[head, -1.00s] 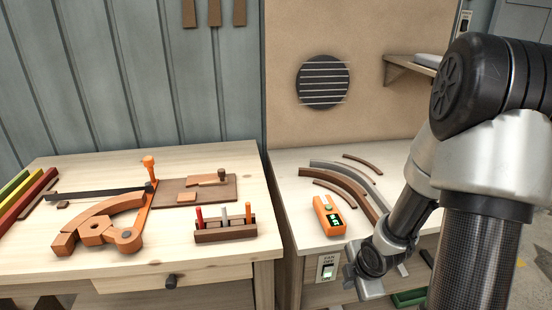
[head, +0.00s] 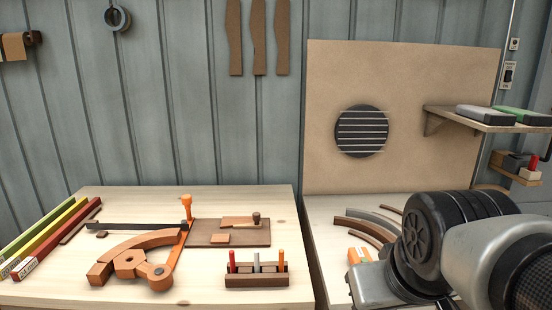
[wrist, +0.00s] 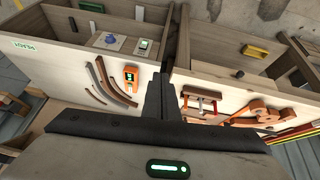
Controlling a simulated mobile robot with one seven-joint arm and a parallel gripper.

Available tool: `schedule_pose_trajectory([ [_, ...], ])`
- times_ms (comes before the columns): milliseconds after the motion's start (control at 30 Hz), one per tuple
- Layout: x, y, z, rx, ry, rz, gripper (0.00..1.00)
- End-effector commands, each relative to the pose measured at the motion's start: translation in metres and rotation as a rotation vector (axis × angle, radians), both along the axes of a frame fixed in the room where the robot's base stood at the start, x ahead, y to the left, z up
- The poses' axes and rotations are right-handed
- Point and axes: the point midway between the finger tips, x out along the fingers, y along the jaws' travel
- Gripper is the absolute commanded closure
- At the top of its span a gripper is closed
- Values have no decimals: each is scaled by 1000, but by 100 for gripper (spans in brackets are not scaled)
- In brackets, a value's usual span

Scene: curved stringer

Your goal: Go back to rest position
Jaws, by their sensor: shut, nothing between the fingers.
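My arm fills the lower right of the head view, over the right bench. My gripper (wrist: 172,88) shows in the wrist view with its dark fingers together and nothing held. In the head view the arm hides the fingers. In the wrist view the benches lie beyond the fingers, with the orange meter (wrist: 130,76) and the curved strips (wrist: 110,84) to the left. The wooden tool rack (wrist: 204,104) and the orange curved jig (wrist: 255,110) are to the right. The fingers appear clear of these things.
In the head view the left bench (head: 60,290) carries the jig (head: 140,260), the tool rack (head: 257,277) and colored bars. The meter (head: 357,256) on the right bench is partly hidden by my arm. A shelf (head: 480,121) holds blocks at right.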

Motion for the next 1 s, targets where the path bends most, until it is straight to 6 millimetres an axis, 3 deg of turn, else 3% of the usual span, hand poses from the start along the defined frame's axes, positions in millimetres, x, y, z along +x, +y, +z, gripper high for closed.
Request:
schedule_pose_trajectory([
  [100,-26,19,10,88,-1,-61,100],
  [133,-25,18,25,88,4,-64,100],
  [367,-23,17,76,82,6,-62,100],
  [600,-23,16,144,80,5,-61,100],
  [700,-23,16,165,80,5,-60,100],
  [833,-23,16,175,80,6,-60,100],
  [1000,-23,16,173,80,5,-60,100],
])
